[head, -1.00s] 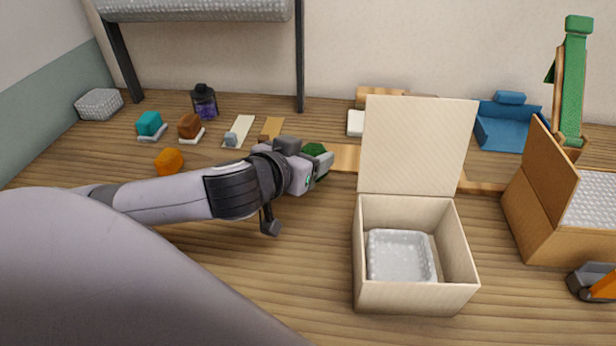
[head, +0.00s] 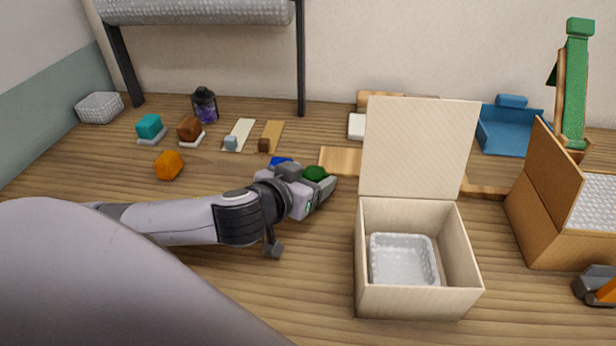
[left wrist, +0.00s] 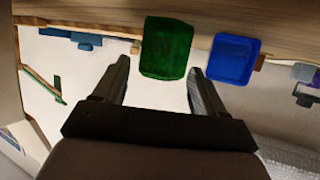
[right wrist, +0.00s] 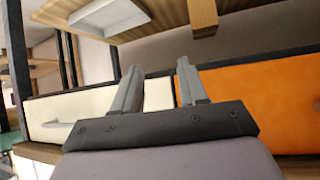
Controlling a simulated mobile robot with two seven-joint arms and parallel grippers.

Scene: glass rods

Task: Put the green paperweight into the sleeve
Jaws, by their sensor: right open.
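The green paperweight (head: 316,173) is at my left gripper (head: 322,185) in the head view, partly hidden by the fingers. In the left wrist view the green block (left wrist: 166,47) sits between the fingertips of my left gripper (left wrist: 160,66), with the right-hand finger against its edge. My right gripper (right wrist: 158,75) is open and empty in the right wrist view, facing drawer fronts.
A blue block (head: 280,161) lies behind my left gripper and shows beside the green one in the left wrist view (left wrist: 234,59). An orange lump (head: 169,165) and several small blocks stand at the left. A brown box (head: 545,220) stands right of the light box.

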